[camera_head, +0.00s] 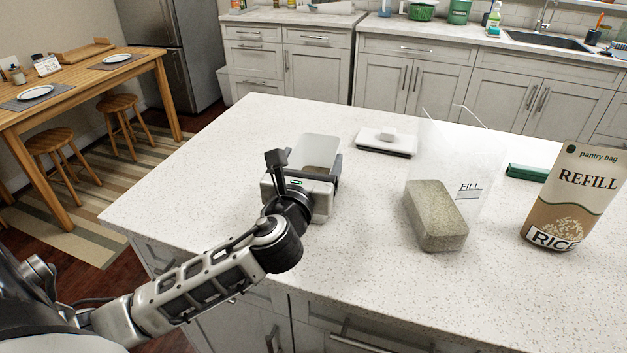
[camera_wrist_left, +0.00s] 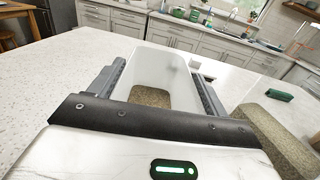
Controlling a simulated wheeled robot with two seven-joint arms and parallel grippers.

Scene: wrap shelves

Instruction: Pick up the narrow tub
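The narrow tub (camera_head: 318,148) is a pale, translucent open-top container standing on the speckled white counter, with brownish grains on its bottom. It also shows in the left wrist view (camera_wrist_left: 168,70), directly ahead of the gripper. My left gripper (camera_head: 307,166) is low at the counter, with one dark finger on each side of the tub. In the left wrist view the gripper (camera_wrist_left: 163,80) has its fingers spread wide, and it looks open; whether either finger touches the tub wall is hard to tell. The gripper body hides the tub's near lower part. My right gripper is not in view.
A green block (camera_head: 528,172) lies between the bags. The counter's left side is clear.

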